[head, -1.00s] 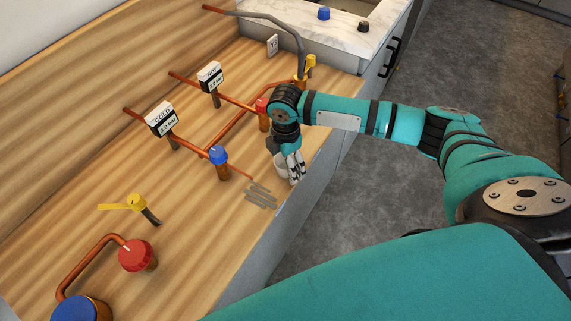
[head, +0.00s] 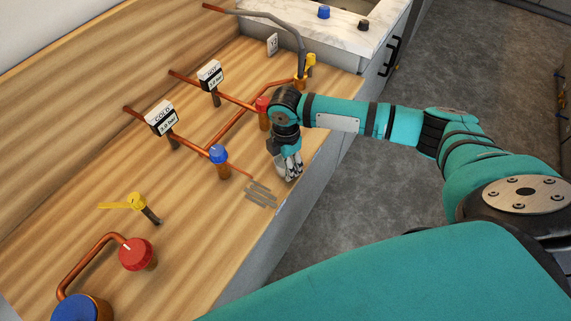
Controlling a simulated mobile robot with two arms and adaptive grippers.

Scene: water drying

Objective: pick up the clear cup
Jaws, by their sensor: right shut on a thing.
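My right gripper (head: 289,168) points down over the front edge of the wooden counter (head: 190,243), just behind the grey drain slots. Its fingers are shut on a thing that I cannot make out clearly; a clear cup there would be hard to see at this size. I see no clear cup standing anywhere else in the head view. My left gripper is not in view.
A blue-knobbed valve (head: 219,160) stands left of the gripper and a red-knobbed valve (head: 262,112) behind it. Copper pipes with a cold gauge (head: 162,117) run across the counter. Drain slots (head: 261,193) lie close in front. A yellow lever (head: 125,206) is farther left.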

